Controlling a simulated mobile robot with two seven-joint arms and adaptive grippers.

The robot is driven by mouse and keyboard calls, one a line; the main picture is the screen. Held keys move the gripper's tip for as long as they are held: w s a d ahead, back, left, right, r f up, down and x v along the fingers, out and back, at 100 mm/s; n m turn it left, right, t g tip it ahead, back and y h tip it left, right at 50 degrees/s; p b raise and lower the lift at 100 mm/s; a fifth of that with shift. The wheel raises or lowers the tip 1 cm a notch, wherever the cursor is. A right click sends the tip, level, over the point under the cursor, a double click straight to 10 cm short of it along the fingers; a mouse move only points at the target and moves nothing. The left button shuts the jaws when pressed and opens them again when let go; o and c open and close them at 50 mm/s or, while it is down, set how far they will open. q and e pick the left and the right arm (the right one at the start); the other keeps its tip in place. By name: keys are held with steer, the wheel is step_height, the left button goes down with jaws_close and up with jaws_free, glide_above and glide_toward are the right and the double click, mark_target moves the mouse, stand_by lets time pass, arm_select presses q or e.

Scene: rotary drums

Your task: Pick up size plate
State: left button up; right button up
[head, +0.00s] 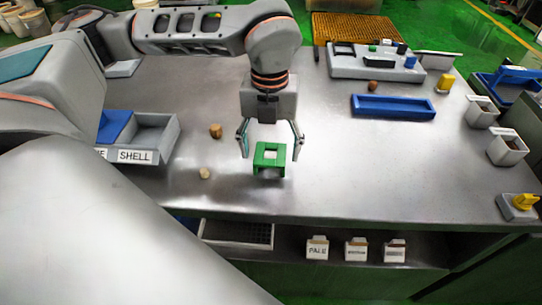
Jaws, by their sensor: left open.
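A green plate-like piece with a square opening (259,159), likely the size plate, stands on the metal table near its front edge. My left gripper (270,145) points down just above and behind it. Whether a finger touches the green piece cannot be told. My right gripper does not show.
Two small tan pieces (216,131) (205,173) lie left of the green piece. A grey bin marked SHELL (166,142) is at left. A blue tray (393,107) and a grey fixture board (345,65) are at the back right. The table's right middle is clear.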

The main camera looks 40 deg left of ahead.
arm_select(q)
steer(key=shift+f, duration=1)
steer(key=c, duration=1.2)
steer(key=shift+r, duration=0.15)
steer(key=shift+c, duration=0.2)
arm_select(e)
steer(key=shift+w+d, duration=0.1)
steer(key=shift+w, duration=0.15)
